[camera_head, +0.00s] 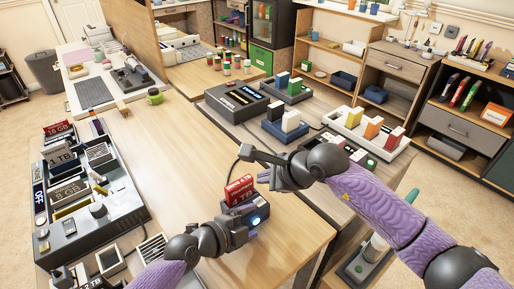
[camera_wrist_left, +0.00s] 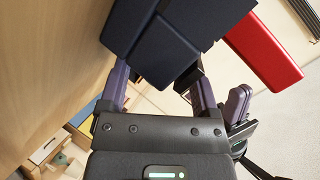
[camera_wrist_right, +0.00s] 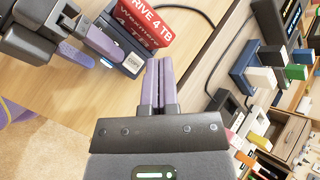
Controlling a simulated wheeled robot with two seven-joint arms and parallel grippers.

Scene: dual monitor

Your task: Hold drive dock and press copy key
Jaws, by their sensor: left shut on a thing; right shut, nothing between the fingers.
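A dark drive dock (camera_head: 262,208) with a red drive (camera_head: 239,187) labelled 4 TB standing in it is near the table's right edge. A bluish-white light glows on the dock's near side. My left gripper (camera_head: 240,228) is shut on the dock; in the left wrist view its fingers (camera_wrist_left: 160,82) grip the dark blue dock (camera_wrist_left: 165,45), with the red drive (camera_wrist_left: 263,50) beyond. My right gripper (camera_head: 262,176) is shut and empty, just behind the dock; its closed fingertips (camera_wrist_right: 160,65) sit beside the dock (camera_wrist_right: 132,62) in the right wrist view. I cannot make out the copy key's label.
A large dark console (camera_head: 75,225) holding several drives fills the table's left side. A side table at the right carries a black device (camera_head: 238,98), blue docks and a white tray (camera_head: 365,128) of coloured drives. A cable runs behind the dock. The middle of the table is clear.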

